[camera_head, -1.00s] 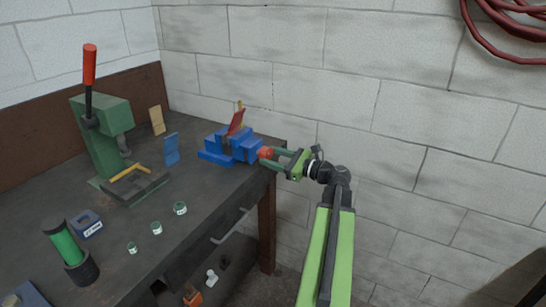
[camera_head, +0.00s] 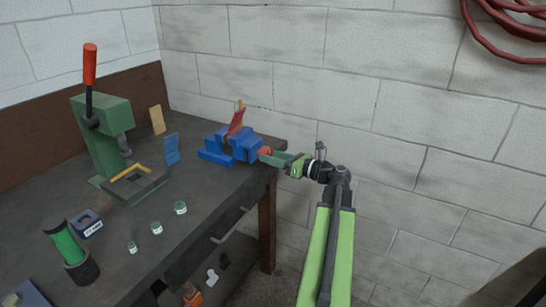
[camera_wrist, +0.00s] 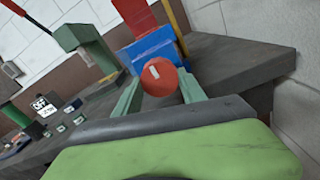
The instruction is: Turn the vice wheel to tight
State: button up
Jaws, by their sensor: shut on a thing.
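The blue vice (camera_head: 235,147) stands at the right end of the dark bench, with a red piece (camera_head: 236,122) upright at its jaws. Its red wheel (camera_head: 265,152) faces right, toward my arm. In the wrist view the wheel (camera_wrist: 159,76) is round, with a short white mark tilted near its middle. My gripper (camera_head: 272,157) has its green fingers on the wheel, and in the wrist view the fingers (camera_wrist: 160,93) lie on both sides of it. The gripper is shut on the wheel. The blue vice body (camera_wrist: 150,48) shows behind it.
A green press (camera_head: 105,135) with a red-handled lever stands at the bench's left. Several small green-and-white pots (camera_head: 156,228), a green cylinder (camera_head: 66,245) and a blue block (camera_head: 87,223) sit on the bench top (camera_head: 125,215). A wall (camera_head: 400,100) stands close behind my arm.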

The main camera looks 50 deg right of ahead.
jog(key=o, duration=1.4)
jog(key=shift+s, duration=0.1)
jog(key=v, duration=1.7)
jog(key=shift+s, duration=0.15)
